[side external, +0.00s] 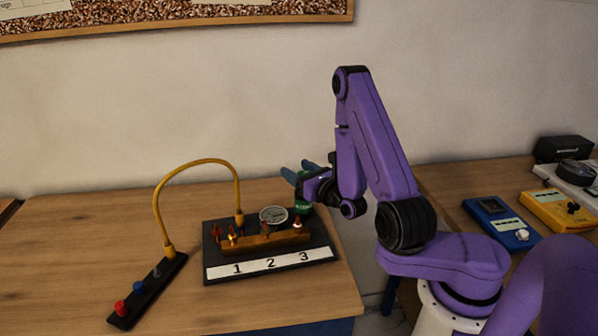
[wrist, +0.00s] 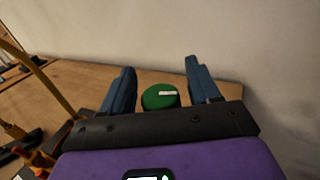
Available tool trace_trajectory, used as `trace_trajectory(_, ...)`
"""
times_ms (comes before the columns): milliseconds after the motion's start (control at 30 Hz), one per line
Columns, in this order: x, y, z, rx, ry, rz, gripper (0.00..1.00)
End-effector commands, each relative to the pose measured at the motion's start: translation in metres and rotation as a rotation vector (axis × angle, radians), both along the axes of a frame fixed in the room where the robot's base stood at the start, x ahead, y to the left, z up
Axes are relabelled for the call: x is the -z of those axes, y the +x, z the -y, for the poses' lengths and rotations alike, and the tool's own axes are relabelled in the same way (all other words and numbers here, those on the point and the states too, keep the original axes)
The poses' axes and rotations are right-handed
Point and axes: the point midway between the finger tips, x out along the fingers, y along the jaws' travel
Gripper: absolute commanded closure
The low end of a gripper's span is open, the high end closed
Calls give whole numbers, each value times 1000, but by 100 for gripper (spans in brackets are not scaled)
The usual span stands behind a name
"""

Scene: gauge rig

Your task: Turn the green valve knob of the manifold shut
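The manifold (side external: 265,244) is a brass bar on a black base plate with a white strip marked 1, 2 and 3. The green valve knob (side external: 304,208) stands at its back right, partly hidden by my gripper. In the wrist view the round green knob (wrist: 160,100) has a pale mark on top and appears between my two blue fingers. My gripper (side external: 300,171) is open, with its fingers apart and above the knob in the side view. It also shows open in the wrist view (wrist: 160,67), with a visible gap on each side of the knob.
A round gauge (side external: 273,215) and small red handles (side external: 217,232) are on the manifold. A yellow hose (side external: 197,163) arches to a black strip (side external: 148,291) with coloured knobs at left. Meters (side external: 500,224) lie on another table at right. The wooden table (side external: 80,240) is clear at left.

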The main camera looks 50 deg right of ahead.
Motion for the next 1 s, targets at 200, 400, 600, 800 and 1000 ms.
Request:
trace_trajectory(200,0,0,0,0,0,0,39)
trace_trajectory(400,0,-3,-1,0,0,0,39)
trace_trajectory(600,0,-13,-4,0,1,0,39)
trace_trajectory(800,0,-25,-7,1,-1,0,39)
trace_trajectory(1000,0,-36,-11,0,0,0,39)
